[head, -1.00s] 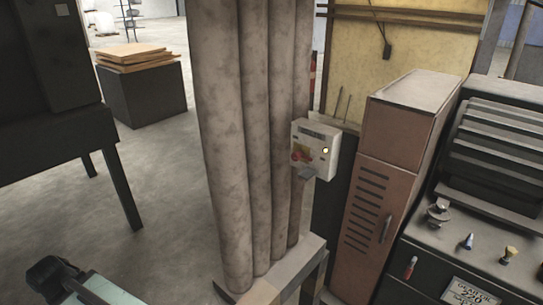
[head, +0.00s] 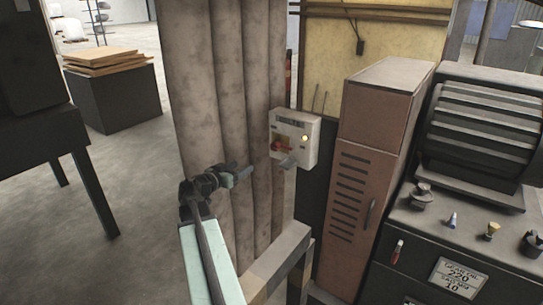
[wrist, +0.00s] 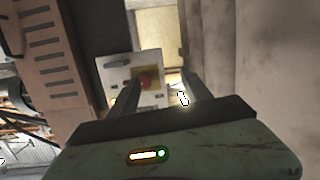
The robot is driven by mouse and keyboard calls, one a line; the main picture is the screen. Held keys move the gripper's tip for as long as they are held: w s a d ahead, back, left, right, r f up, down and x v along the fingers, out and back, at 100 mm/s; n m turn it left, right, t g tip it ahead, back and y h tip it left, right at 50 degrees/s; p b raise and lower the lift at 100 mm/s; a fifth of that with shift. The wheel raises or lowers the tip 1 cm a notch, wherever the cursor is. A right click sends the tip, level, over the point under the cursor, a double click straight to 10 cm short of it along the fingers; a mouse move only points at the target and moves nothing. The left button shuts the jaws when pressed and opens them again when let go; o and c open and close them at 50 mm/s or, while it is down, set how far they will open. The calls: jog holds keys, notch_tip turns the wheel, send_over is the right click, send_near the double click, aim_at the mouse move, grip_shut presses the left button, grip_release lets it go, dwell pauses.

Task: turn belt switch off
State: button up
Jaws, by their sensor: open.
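The belt switch is a pale control box (head: 293,133) beside the tall grey ribbed column in the head view. It has a red knob (head: 277,146), a lit yellowish lamp (head: 305,138) and a grey part jutting out below. My gripper (head: 243,174) is to the left of the box and slightly lower, apart from it in the picture. In the wrist view the box (wrist: 113,75) and red knob (wrist: 145,77) show beyond my gripper (wrist: 158,88). Its two fingers are spread and empty. The left finger hides part of the box.
The grey ribbed column (head: 226,90) stands behind my arm. A brown vented cabinet (head: 355,190) is right of the box. A dark machine (head: 480,135) with a bench of small tools stands farther right. A wooden ledge (head: 275,260) is below.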

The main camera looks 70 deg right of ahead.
jog(key=m+g+h, duration=0.1)
jog(key=m+h, duration=0.1)
send_near(273, 147)
jog(key=d, duration=0.1)
jog(key=x, duration=0.8)
jog(key=shift+s+a, duration=0.1)
jog(key=shift+s, duration=0.15)
jog(key=c, duration=1.2)
grip_shut()
jog(key=shift+n, duration=0.3)
